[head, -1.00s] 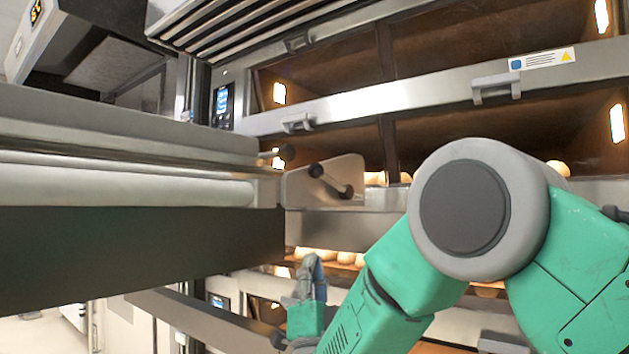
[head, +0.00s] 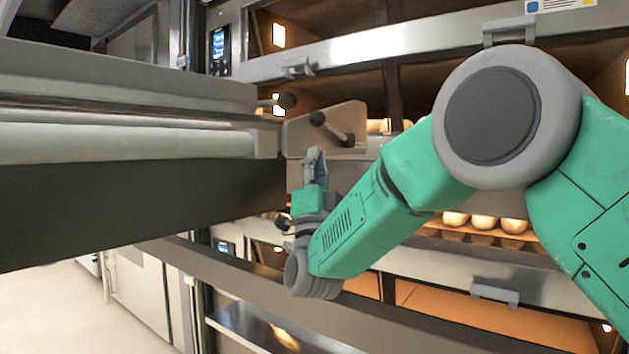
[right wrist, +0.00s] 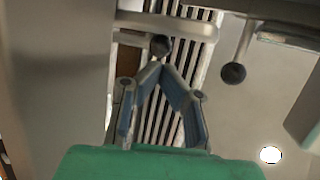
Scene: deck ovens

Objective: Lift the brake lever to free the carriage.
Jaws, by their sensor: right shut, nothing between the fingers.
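A lever with a black ball knob (head: 317,118) and a short metal rod sticks out from a steel bracket plate (head: 350,112) at the end of the carriage (head: 130,145). A second black knob (head: 287,100) shows just left of it. I cannot tell for sure which is the brake lever. My right gripper (head: 314,151) is shut and empty, pointing up, with its tips just below the lever knob in the picture. In the right wrist view, the shut fingertips (right wrist: 160,66) are close below one black knob (right wrist: 160,45); another knob (right wrist: 233,73) hangs to the right. My left gripper is not in view.
Deck ovens with lit chambers stand behind, with loaves (head: 485,222) on a deck at the right. A door handle (head: 495,293) projects below them. The long carriage fills the left side. Open floor (head: 50,300) shows at the lower left.

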